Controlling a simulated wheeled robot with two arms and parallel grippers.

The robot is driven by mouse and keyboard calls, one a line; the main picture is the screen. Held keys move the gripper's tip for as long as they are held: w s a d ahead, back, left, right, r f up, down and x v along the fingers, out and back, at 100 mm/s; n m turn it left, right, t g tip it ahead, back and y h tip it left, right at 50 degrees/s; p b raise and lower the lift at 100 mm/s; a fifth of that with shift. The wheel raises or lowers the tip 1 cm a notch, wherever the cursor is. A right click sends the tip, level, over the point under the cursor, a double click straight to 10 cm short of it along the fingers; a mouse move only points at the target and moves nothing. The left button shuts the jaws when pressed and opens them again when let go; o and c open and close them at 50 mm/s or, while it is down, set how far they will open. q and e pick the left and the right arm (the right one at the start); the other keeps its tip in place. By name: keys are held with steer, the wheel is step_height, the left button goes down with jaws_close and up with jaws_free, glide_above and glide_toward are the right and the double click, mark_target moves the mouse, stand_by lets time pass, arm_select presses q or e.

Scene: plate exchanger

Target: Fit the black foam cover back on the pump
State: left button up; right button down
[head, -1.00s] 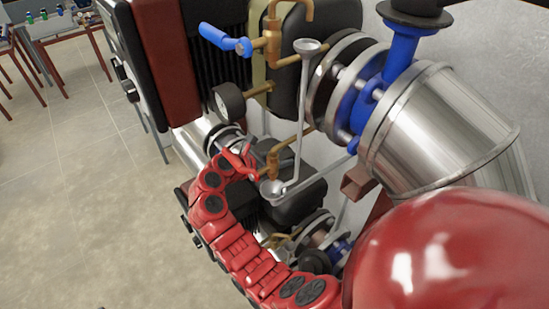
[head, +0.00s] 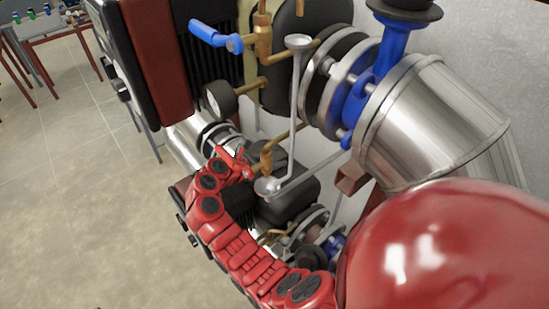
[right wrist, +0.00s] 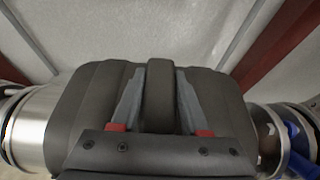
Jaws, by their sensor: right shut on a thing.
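The black foam cover (head: 292,197) is a dark, rounded block low in the middle of the head view, between a silver pipe and a flange with blue parts. In the right wrist view the cover (right wrist: 85,105) fills the middle, with a raised strap-like grip on top. My right gripper (right wrist: 160,92) has its two grey fingers on either side of this grip and is shut on it. In the head view the right gripper (head: 250,195) is partly hidden by pipes. The pump behind the cover is hidden, and I cannot tell whether the cover is fully seated. My left gripper is out of view.
A thin grey pipe with cups (head: 294,110) and brass fittings (head: 262,45) stand close to my right arm. Open floor (head: 70,210) lies at left.

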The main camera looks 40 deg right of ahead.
steer(key=shift+f, duration=0.1)
steer(key=shift+f, duration=0.7)
jaws_free()
stand_by(0.4)
stand_by(0.4)
